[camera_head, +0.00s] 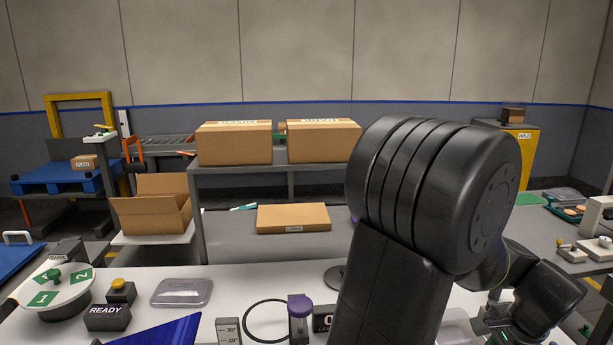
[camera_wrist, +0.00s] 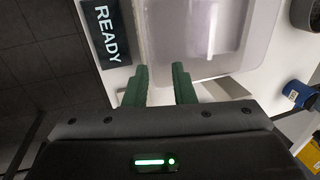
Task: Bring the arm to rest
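My gripper (camera_wrist: 161,78) shows two green fingers in the wrist view. They are apart with nothing between them, so it is open and empty. A clear plastic tray (camera_wrist: 235,45) lies beyond the fingertips, beside a black READY sign (camera_wrist: 107,33). In the head view my arm is folded up large in front of the right middle, with its wrist end low at the right. The fingertips are not clear there, and the arm hides part of the bench.
Cardboard boxes (camera_head: 234,146) stand on a shelf behind. A blue cup (camera_wrist: 297,95) shows at the right in the wrist view.

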